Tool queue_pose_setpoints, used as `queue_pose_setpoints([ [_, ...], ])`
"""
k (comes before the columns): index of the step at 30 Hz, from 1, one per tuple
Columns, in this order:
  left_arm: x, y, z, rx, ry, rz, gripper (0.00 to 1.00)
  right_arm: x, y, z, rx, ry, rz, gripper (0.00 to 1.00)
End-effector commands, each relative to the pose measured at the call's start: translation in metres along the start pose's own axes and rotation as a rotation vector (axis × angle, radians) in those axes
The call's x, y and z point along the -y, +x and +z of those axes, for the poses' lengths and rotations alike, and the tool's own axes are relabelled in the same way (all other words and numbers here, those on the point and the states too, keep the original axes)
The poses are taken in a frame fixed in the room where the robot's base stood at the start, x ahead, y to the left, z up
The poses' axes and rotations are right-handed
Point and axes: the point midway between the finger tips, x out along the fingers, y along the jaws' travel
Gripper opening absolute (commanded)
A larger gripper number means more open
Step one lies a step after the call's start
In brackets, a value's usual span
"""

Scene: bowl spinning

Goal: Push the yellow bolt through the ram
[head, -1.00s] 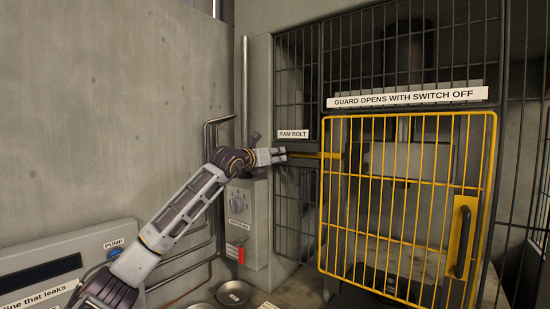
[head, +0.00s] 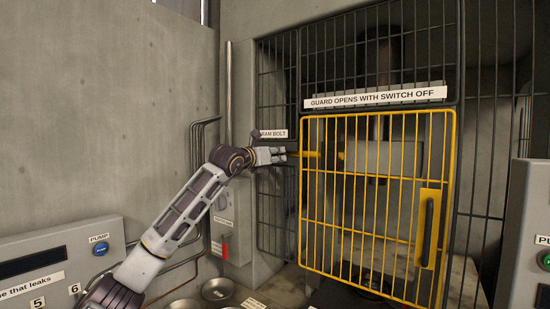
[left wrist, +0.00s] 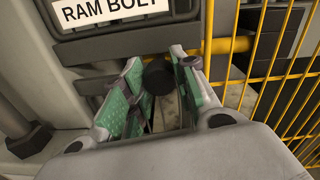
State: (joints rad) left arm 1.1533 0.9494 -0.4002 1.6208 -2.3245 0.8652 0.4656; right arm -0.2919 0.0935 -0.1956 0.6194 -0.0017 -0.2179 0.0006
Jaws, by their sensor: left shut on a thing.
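The yellow bolt (head: 310,154) is a level bar at the left edge of the yellow guard, below the RAM BOLT label (head: 272,133). It also shows in the left wrist view (left wrist: 222,45). My left gripper (head: 281,155) is at the bolt's left end, shut on its dark round knob (left wrist: 158,77), which sits between the green finger pads. The fingers hide part of the bolt. The ram, a dark upright column (head: 383,62), stands behind the bars. The bolt's right tip shows short of the dark part behind the guard. My right gripper is not in view.
The yellow guard (head: 303,215) is shut, with a black handle (head: 428,230) on its right. Metal bowls (head: 217,289) stand below. Grey panels are at the lower left and right edge.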

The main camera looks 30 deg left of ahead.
Motion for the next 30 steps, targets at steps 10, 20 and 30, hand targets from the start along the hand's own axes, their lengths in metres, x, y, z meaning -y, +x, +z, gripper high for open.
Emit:
queue_pose_setpoints([
  [10, 0.002, 0.000, 0.001, 0.001, -0.001, -0.003, 0.51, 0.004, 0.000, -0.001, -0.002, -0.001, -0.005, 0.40],
  [20, 0.001, -0.002, 0.000, 0.001, -0.001, -0.002, 0.51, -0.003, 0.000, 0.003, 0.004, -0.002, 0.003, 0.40],
  [30, 0.000, -0.021, 0.000, 0.001, 0.000, -0.002, 0.51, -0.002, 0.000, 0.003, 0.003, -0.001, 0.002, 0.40],
])
